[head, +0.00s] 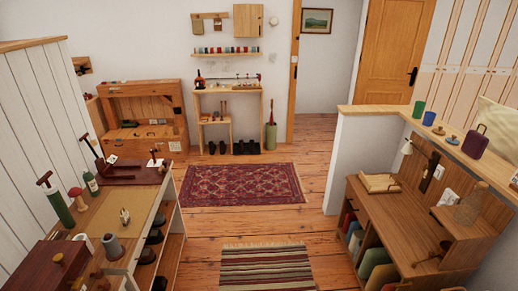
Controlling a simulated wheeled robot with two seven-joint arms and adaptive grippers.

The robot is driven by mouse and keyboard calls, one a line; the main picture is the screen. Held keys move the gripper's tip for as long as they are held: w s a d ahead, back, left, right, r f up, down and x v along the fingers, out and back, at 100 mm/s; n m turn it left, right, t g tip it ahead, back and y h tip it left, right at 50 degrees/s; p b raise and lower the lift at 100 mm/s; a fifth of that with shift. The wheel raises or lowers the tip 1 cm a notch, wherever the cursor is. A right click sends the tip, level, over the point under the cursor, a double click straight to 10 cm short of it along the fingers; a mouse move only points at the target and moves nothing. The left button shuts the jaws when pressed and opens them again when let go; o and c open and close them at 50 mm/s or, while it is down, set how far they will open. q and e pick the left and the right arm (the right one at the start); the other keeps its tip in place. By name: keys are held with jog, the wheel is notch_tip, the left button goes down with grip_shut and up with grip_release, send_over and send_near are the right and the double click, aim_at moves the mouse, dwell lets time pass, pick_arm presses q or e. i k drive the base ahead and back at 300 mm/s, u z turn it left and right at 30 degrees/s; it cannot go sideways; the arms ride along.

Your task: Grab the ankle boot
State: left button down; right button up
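Several dark shoes are in view, but they are too small to tell which one is an ankle boot. A dark pair (217,147) stands on the floor under the small wooden console on the far wall. Taller dark footwear, possibly boots (246,147), stands just right of it. More dark rounded shoes (154,237) sit on the open shelves at the right side of the left workbench, partly hidden by the bench top. Neither of my grippers is in view.
The left workbench (103,218) holds bottles, tools and boxes. A wooden desk (388,209) stands at the right behind a low partition (340,165). A red patterned rug (243,184) and a striped rug (266,268) lie on the open floor between. A doorway is at the back.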

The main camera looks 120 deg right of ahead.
aim_at(251, 146)
jog(key=z, duration=3.6)
jog(key=i, duration=7.2)
jog(key=u, duration=0.65)
